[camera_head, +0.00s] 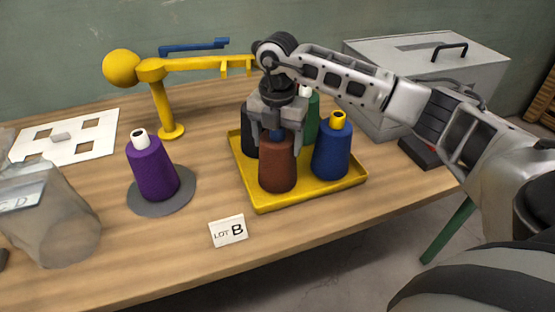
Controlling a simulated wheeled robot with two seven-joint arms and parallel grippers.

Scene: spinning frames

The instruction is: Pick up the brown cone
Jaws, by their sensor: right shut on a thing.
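The brown cone (277,168) is a reddish-brown yarn cone with a blue tip, upright at the front of the yellow tray (262,205). My right gripper (276,132) comes down from above and is shut on the brown cone's blue tip. The cone's base appears at tray level; I cannot tell whether it touches the tray. A blue cone (332,150) with a yellow tip stands to its right. A black cone (249,132) and a green cone (312,118) stand behind, partly hidden by my gripper. My left gripper is not in view.
A purple cone (153,170) stands on a grey disc (184,196) to the left. A yellow stand (162,100) with an arm rises behind. A grey box (385,75) is at the back right. A clear bag (50,215) lies at left. A "LOT B" card (228,231) is in front.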

